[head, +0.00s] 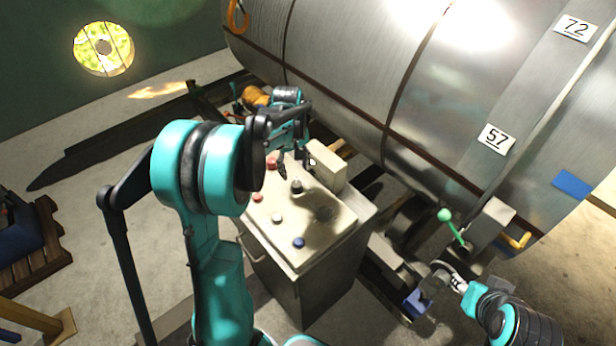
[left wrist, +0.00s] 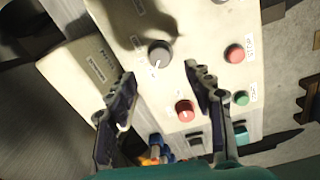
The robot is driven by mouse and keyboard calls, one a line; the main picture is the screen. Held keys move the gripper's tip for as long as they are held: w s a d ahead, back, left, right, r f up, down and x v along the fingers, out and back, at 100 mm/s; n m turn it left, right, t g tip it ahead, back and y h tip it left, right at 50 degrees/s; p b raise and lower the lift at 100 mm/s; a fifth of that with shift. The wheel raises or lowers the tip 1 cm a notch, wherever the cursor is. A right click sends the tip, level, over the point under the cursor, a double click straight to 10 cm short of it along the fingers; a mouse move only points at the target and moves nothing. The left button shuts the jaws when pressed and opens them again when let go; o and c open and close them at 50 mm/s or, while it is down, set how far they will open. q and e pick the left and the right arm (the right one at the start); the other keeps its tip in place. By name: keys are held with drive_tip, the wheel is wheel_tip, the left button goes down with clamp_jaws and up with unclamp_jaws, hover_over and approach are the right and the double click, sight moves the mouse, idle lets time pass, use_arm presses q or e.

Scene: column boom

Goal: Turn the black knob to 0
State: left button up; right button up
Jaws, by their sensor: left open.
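The black knob (head: 296,185) stands on the sloping top panel of a pale control box (head: 315,250). In the left wrist view the same knob (left wrist: 159,53) looks dark grey and round, with a white pointer mark at its lower edge; its dial print is too small to read. My left gripper (head: 296,168) is over the panel, just behind the knob in the head view. It is open and empty, its fingers (left wrist: 160,74) spread either side of the line to the knob, apart from it. My right gripper (head: 447,277) is at lower right; its fingers are unclear.
A red knob (left wrist: 185,109) and a red button (left wrist: 235,53) sit near the black knob. A blue button (head: 299,242) is on the panel's near side. A raised box (head: 327,167) stands at the panel's edge. A large metal coil (head: 400,80) fills the back right.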

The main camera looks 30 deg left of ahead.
sight(296, 184)
use_arm(q)
wheel_tip(296, 184, down, 8)
drive_tip(key=shift+w+d+r+b, duration=0.1)
drive_tip(key=shift+r+b, duration=0.1)
drive_tip(key=shift+b, duration=0.8)
drive_tip(key=c, duration=1.2)
